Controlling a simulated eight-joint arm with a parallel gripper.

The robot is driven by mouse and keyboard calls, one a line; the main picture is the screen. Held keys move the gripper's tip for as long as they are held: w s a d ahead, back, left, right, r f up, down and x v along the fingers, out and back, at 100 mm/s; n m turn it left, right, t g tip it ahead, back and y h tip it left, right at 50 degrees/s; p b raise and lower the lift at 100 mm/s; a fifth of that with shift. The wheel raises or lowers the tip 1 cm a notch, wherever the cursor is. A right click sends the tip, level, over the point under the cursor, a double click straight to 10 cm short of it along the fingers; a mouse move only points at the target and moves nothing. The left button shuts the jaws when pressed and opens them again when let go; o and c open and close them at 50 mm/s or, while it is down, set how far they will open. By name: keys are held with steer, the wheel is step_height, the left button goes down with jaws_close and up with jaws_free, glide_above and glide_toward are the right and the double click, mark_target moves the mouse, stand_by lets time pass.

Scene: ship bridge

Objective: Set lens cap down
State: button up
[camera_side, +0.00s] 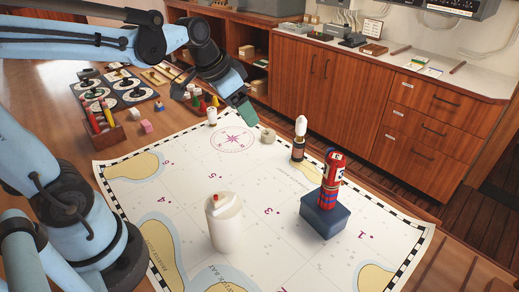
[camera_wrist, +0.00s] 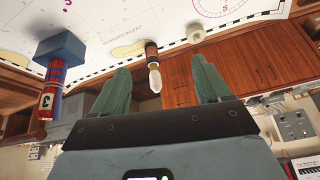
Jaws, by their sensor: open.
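No piece is plainly a lens cap. A small cream round piece with a hollow in its top (camera_side: 267,135) sits on the chart's far edge and may be it; it also shows at the top of the wrist view (camera_wrist: 195,33). My gripper (camera_side: 243,118) is in the air just left of and above that piece in the side view, apart from it. In the wrist view, my gripper's green fingers (camera_wrist: 160,66) are spread wide with nothing held between them. A dark bottle with a white rounded top (camera_wrist: 152,55) shows beyond the fingers; it stands upright on the chart (camera_side: 298,150).
A red and blue striped cylinder (camera_side: 332,180) stands on a dark blue block (camera_side: 325,216). A white canister (camera_side: 225,225) stands at the chart's front. A wooden holder (camera_side: 103,138), several coloured pieces and dark trays lie left. The chart (camera_side: 190,185) has bare room mid-left.

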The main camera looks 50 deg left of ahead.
steer(key=w+a+f+m+g, duration=0.1)
steer(key=w+a+m, duration=0.1)
steer(key=w+a, duration=0.3)
steer(key=m+h, duration=0.2)
glide_toward(267, 130)
steer(key=x, duration=1)
steer(key=c, duration=1.2)
steer(key=shift+r, duration=0.15)
